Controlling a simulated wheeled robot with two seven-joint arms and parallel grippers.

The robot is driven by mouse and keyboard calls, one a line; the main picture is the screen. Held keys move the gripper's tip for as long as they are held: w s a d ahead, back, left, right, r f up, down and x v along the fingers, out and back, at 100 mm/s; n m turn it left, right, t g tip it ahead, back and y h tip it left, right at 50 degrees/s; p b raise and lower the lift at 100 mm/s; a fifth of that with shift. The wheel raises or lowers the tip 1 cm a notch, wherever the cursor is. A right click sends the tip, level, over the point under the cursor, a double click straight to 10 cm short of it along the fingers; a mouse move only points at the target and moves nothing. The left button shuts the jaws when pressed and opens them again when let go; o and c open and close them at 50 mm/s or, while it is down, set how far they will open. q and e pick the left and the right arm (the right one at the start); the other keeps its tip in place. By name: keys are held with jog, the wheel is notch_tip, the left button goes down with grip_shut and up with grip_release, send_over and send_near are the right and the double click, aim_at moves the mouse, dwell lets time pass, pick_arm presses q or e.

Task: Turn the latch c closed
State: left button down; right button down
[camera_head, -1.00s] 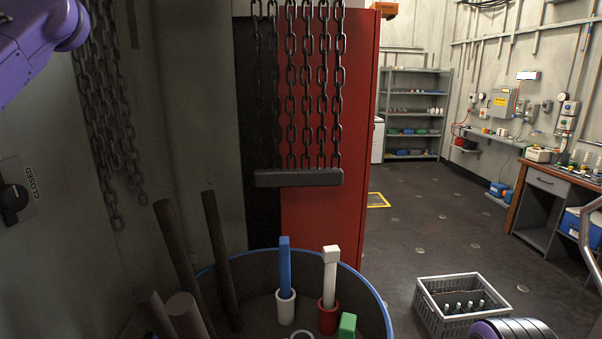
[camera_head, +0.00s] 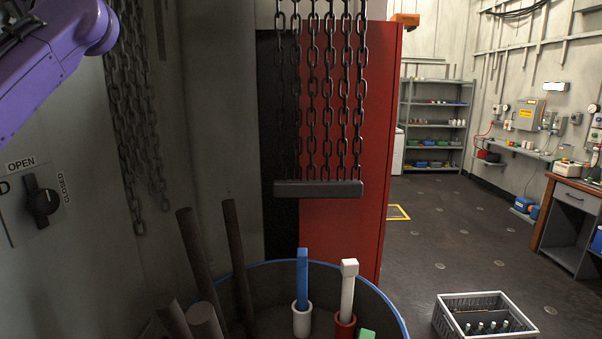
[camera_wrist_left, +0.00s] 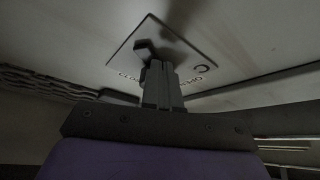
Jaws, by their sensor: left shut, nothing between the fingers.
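The latch is a black rotary knob (camera_head: 42,205) on a pale wall plate at the left edge of the head view. OPEN is printed above it and CLOSED at its right; its handle points up toward OPEN. A cut-off letter shows left of it. My left gripper (camera_head: 22,28) is above the latch, dark and partly cut off by the frame, on a purple arm. In the left wrist view its fingers (camera_wrist_left: 160,72) are shut and empty, pointing toward the knob (camera_wrist_left: 146,49) and a letter C. Contact cannot be told. My right gripper is not in view.
Heavy chains (camera_head: 132,120) hang right of the latch; more chains hold a dark bar (camera_head: 318,189) before a red panel (camera_head: 345,235). A blue-rimmed drum (camera_head: 390,305) with rods and handles stands below.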

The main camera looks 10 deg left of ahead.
pick_arm(q)
jog(key=shift+s+r+p, duration=0.2)
jog(key=shift+r+p, duration=0.05)
jog(key=shift+r, duration=0.25)
jog(key=shift+s+r+p, duration=0.2)
jog(key=shift+r+p, duration=0.05)
jog(key=shift+r, duration=0.2)
jog(key=d+b, duration=0.1)
jog(key=d, duration=0.5)
dwell(0.4)
jog(key=shift+f, duration=0.1)
